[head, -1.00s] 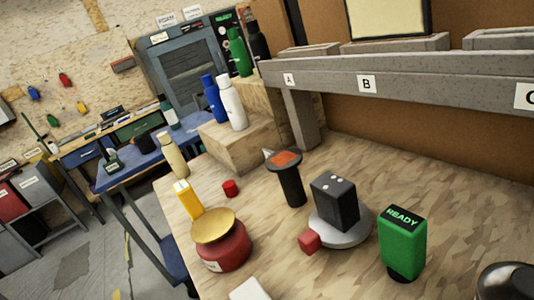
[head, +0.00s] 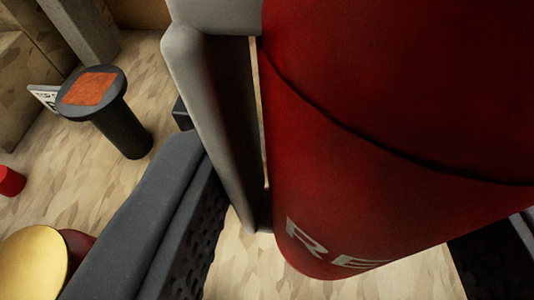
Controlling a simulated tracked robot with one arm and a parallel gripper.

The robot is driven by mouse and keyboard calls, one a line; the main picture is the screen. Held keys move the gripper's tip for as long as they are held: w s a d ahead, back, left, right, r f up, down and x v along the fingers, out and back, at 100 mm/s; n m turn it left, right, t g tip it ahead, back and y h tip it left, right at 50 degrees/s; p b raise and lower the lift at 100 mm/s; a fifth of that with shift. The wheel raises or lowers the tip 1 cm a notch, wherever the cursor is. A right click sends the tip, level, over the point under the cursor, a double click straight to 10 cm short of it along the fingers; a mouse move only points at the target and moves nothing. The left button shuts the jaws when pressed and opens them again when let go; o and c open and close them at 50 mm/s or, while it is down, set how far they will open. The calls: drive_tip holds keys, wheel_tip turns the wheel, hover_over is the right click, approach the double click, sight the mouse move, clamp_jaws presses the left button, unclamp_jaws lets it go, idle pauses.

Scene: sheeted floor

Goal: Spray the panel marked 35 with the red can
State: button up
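A large red can (head: 380,150) fills the right half of the view, very close to the camera. Pale letters starting "RE" show near its lower edge; the rest of the word is cut off. A grey, handle-like bar (head: 205,110) stands along its left side. My gripper (head: 345,270) has its two dark fingers wide apart, one left of the can and one at the lower right, partly hidden by it. Bare wood shows between the left finger and the can, so no grip is visible. No panel marked 35 is in view.
A gold-topped red object (head: 35,265) is at the lower left. A small red piece (head: 10,181) lies at the left edge.

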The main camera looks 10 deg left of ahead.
drive_tip(key=w, duration=0.4)
drive_tip(key=w+a+p, duration=0.2)
drive_tip(key=a+p, duration=0.6)
drive_tip(key=a, duration=1.1)
drive_tip(key=shift+w, duration=0.15)
